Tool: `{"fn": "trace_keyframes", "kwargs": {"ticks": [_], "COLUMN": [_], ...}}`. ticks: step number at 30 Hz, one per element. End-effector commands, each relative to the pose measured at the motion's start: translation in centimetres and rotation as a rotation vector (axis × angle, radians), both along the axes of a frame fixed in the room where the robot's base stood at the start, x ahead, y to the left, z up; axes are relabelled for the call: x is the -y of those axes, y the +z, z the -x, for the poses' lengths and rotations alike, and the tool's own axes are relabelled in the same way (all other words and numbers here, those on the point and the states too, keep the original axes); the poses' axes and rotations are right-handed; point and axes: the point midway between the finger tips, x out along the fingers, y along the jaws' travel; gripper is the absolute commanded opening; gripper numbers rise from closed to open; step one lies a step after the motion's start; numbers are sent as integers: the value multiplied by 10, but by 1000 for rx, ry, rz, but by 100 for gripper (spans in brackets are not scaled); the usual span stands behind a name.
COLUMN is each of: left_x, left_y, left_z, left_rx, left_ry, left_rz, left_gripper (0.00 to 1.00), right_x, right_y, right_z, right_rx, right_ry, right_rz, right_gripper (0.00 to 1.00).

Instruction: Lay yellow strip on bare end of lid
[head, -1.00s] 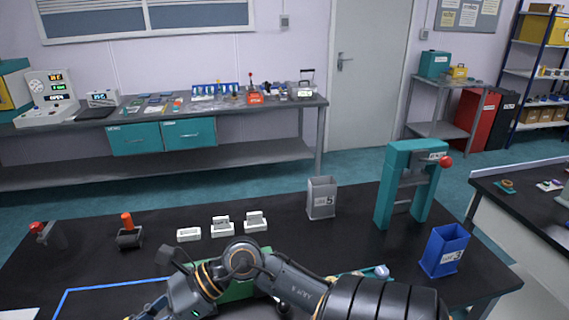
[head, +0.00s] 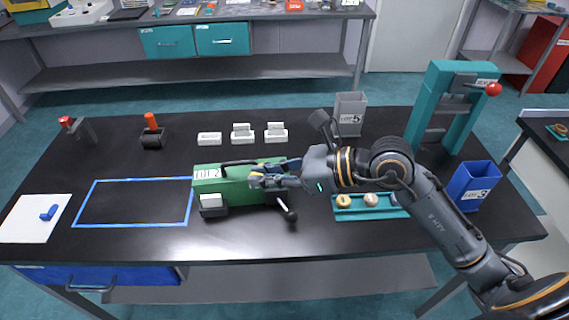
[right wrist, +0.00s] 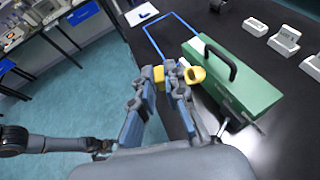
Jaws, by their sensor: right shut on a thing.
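My right gripper (right wrist: 165,72) is shut on the yellow strip (right wrist: 159,77) in the right wrist view; yellow (right wrist: 195,75) also shows on the other side of the fingers. The fingers hide its middle. In the head view the right gripper (head: 262,178) is over or just in front of the green box (head: 237,188) marked TUL 2, which has a dark handle on its lid. Contact between strip and lid cannot be told. A dark arm, apparently my left, with its gripper end (right wrist: 100,147) shows low in the right wrist view; its jaws are unclear.
A blue taped rectangle (head: 82,203) lies left of the box. White blocks (head: 242,133) stand behind it. A teal tray (head: 345,213) with round samples is right, under my arm. A grey bin (head: 350,113), teal press (head: 424,108) and blue bin (head: 471,187) stand farther right.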

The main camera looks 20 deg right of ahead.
Motion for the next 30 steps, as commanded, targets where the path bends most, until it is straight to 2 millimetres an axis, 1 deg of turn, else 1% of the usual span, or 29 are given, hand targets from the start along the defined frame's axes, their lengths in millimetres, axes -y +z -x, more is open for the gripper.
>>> {"fn": "trace_keyframes", "kwargs": {"ticks": [1, 3, 6, 9, 12, 14, 17, 23, 24, 27, 30], "left_x": [0, -3, -10, -17, -20, -20, -20, -18, -17, -15, -13], "left_y": [-7, -10, -14, -16, -15, -12, -5, 7, 10, 12, 14], "left_z": [6, 10, 13, 15, 15, 15, 15, 12, 11, 10, 9], "left_rx": [-9, -15, -22, -24, -24, -24, -23, -19, -17, -15, -14], "left_ry": [-1, -2, -3, -2, 0, 1, 2, 3, 3, 4, 4], "left_rz": [-1, -5, -13, -21, -25, -25, -24, -22, -22, -18, -16], "left_gripper": [69, 69, 69, 69, 69, 69, 69, 69, 69, 69, 69], "right_x": [-12, -26, -39, -47, -48, -43, -28, 6, 13, 24, 33], "right_y": [6, 11, 17, 20, 20, 18, 9, -12, -17, -39, -55], "right_z": [-4, -8, -11, -12, -15, -21, -35, -72, -78, -90, -100], "right_rx": [14, 12, 10, 7, 2, 0, -6, -4, -5, -7, -5], "right_ry": [7, 7, 0, -6, -10, -13, -17, -18, -19, -16, -15], "right_rz": [8, 12, 18, 21, 23, 23, 23, 20, 19, 17, 16], "right_gripper": [0, 0, 0, 0, 0, 0, 0, 0, 0, 0, 0]}}
